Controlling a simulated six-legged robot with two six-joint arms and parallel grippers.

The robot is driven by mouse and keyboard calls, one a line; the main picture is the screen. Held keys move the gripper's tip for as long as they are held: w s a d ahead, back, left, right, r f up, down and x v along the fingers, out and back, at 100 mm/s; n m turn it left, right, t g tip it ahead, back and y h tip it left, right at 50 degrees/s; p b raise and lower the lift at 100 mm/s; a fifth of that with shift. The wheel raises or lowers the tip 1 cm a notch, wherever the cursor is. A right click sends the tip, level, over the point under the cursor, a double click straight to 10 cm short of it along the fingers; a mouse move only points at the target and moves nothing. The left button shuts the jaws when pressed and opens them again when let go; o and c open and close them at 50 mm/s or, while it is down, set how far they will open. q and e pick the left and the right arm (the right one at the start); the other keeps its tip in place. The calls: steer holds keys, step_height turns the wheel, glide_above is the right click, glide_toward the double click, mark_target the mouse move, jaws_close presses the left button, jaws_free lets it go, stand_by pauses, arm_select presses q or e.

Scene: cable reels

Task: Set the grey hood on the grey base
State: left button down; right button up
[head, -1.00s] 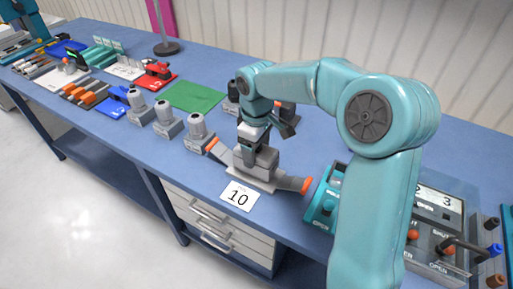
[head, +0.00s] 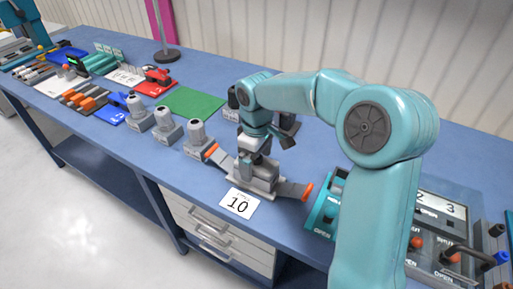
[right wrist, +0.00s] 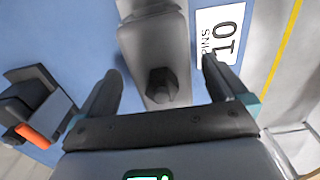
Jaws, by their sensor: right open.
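The grey base stands on a pale plate by the card marked 10 (head: 239,203) in the head view. Two grey levers with orange tips spread out from it, one to the left (head: 211,152) and one to the right (head: 306,191). A grey block (head: 258,180), which looks like the hood, sits at the base; whether it is fully seated I cannot tell. My right gripper (head: 258,156) is open just above it. In the right wrist view a grey body with a dark knob (right wrist: 162,86) lies between the spread fingers (right wrist: 160,88).
Several grey bottle-like units (head: 166,120) stand left of the base. A green mat (head: 193,101) lies behind them. A teal panel (head: 326,205) and a switch box (head: 440,225) are close on the right. Bare blue table shows at the front left.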

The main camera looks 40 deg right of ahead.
step_height(320, 180, up, 16)
steer(key=p, duration=0.1)
steer(key=shift+p, duration=0.35)
steer(key=shift+s, duration=0.1)
stand_by(0.3)
